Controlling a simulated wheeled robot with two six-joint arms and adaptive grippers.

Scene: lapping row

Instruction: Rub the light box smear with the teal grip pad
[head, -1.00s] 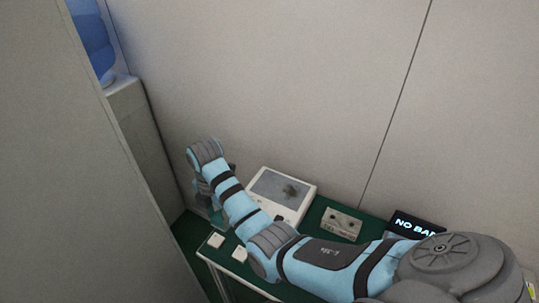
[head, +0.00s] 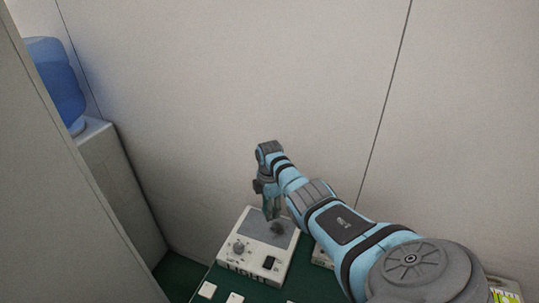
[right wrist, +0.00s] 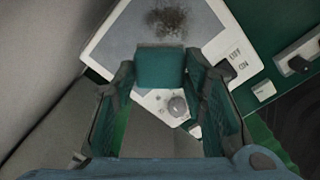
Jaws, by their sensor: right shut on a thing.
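The light box (head: 232,258) is a white slanted case with a grey panel, a knob and a black switch, and it also shows in the right wrist view (right wrist: 105,38). The smear is a dark patch on its grey panel, seen in the head view (head: 279,229) and in the right wrist view (right wrist: 168,20). My right gripper (head: 270,211) is over the panel, just left of the smear in the head view. It is shut on the teal grip pad (right wrist: 160,68), with the smear beyond it in the right wrist view. I cannot tell whether the pad touches the panel. My left gripper is out of view.
The green table has small white squares (head: 207,290) at its front left. A pale block (head: 321,256) stands right of the light box, partly behind my arm. A wall is behind, and a grey partition (head: 60,210) and a cabinet with a blue water bottle (head: 57,82) are at left.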

